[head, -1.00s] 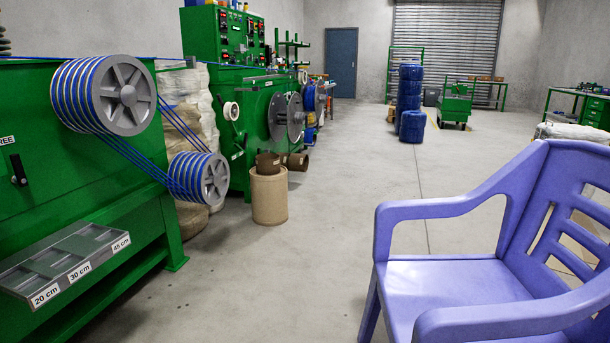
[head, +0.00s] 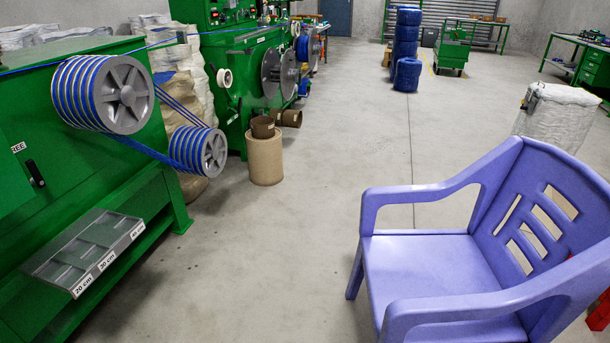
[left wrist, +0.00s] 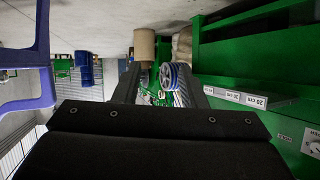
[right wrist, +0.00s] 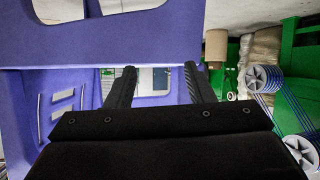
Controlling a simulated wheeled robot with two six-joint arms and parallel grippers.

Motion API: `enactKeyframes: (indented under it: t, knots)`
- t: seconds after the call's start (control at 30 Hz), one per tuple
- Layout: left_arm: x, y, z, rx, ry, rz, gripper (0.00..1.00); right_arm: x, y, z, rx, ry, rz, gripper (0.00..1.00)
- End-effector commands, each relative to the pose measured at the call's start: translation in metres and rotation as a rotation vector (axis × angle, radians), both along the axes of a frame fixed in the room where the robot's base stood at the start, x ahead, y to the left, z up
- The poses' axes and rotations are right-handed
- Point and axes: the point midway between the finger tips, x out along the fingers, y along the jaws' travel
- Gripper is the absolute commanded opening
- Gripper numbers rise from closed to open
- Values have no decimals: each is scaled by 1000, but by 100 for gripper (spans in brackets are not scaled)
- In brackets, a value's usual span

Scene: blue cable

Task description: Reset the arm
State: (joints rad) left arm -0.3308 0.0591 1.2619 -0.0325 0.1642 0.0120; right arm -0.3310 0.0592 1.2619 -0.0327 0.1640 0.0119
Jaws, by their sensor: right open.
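Neither arm shows in the head view. In the left wrist view my left gripper (left wrist: 158,72) has its two dark fingers apart with nothing between them. Behind it are the green machine and the spools, at a distance. In the right wrist view my right gripper (right wrist: 160,68) is open and empty, with its fingers apart in front of the purple chair. The blue cable (head: 142,148) runs in several turns around a large grey spool (head: 122,95) and a smaller one (head: 213,153) on the left.
A purple plastic chair (head: 430,262) stands close at the right. A green machine (head: 60,135) with a labelled tray (head: 88,250) fills the left. A brown barrel (head: 264,160) and blue coils (head: 407,74) stand farther back. The floor between machine and chair is clear.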

Motion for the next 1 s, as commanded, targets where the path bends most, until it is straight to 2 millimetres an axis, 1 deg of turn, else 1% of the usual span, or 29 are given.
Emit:
enactKeyframes:
  t: [0.03, 0.07, 0.1, 0.17, 0.2, 0.23, 0.27, 0.3, 0.37, 0.4, 0.5, 0.6, 0.67, 1.0]
  knots:
    - [-23, 2, -4, -4, 107, 9, 38, -23, -2, -4, 5, 107, -9, 48]
    - [-36, 4, -14, -8, 168, 13, 38, -36, -4, -14, 9, 168, -13, 48]
    - [-56, 5, -25, -12, 250, 20, 38, -56, -5, -25, 12, 250, -20, 48]
    - [-88, 7, -40, -17, 371, 31, 38, -88, -7, -40, 18, 370, -31, 48]
    - [-111, 8, -48, -22, 451, 38, 38, -111, -8, -48, 22, 451, -39, 48]
    - [-128, 9, -53, -25, 511, 43, 38, -128, -9, -53, 25, 509, -44, 48]
    - [-146, 9, -57, -27, 568, 48, 38, -146, -9, -57, 28, 568, -49, 48]
    - [-169, 10, -61, -30, 641, 55, 38, -168, -10, -61, 31, 641, -55, 48]
    - [-201, 11, -65, -35, 739, 64, 38, -200, -11, -65, 35, 738, -64, 48]
    - [-220, 11, -66, -38, 798, 69, 38, -220, -11, -66, 38, 797, -69, 48]
    - [-258, 12, -68, -42, 908, 78, 38, -258, -11, -68, 43, 908, -79, 48]
    - [-280, 12, -68, -45, 970, 85, 38, -280, -12, -68, 45, 970, -85, 48]
    - [-286, 12, -69, -46, 988, 87, 38, -286, -12, -69, 46, 988, -87, 48]
    - [-286, 12, -69, -46, 990, 87, 38, -286, -12, -69, 46, 990, -87, 48]
